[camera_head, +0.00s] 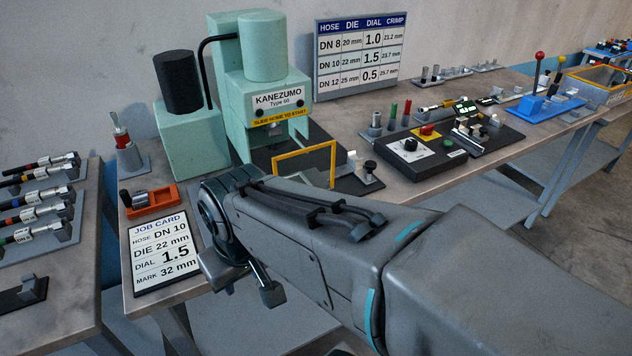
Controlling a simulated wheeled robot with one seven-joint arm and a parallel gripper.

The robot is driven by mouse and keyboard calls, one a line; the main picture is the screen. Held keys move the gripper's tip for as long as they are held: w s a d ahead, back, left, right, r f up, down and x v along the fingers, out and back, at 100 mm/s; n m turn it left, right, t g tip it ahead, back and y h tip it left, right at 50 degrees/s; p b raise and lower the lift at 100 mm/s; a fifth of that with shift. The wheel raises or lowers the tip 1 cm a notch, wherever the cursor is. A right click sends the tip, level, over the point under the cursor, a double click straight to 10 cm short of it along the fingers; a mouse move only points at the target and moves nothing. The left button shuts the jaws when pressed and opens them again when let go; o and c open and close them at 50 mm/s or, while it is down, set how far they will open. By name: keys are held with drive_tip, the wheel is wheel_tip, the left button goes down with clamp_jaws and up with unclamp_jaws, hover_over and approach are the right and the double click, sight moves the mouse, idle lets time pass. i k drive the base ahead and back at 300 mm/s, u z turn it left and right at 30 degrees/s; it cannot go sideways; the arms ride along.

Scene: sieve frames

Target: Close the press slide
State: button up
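The press (265,100) is a pale green machine marked KANEZUMO Type 60, at the back left of the bench. A yellow strip on it (280,118) reads SLIDE HOME TO START. A yellow rectangular frame (304,154) stands upright in front of the press opening, over a dark base. It appears to be part of the slide, standing out from the press; its lower part is hidden behind my arm. My gripper (246,288) hangs in front of the bench edge, left of and nearer than the yellow frame. Its fingers look apart, with nothing visible between them.
A job card (160,252) and an orange tray (152,202) lie left of my gripper. A small fixture with a black knob (370,168) stands right of the yellow frame. A black control panel (412,152) sits farther right. My arm covers the bench's front middle.

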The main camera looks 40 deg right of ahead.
sight(312, 176)
drive_tip(key=k, duration=0.65)
drive_tip(key=z, duration=0.9)
drive_tip(key=i, duration=1)
drive_tip(key=z, duration=2.2)
drive_tip(key=k, duration=0.75)
drive_tip(key=u, duration=1)
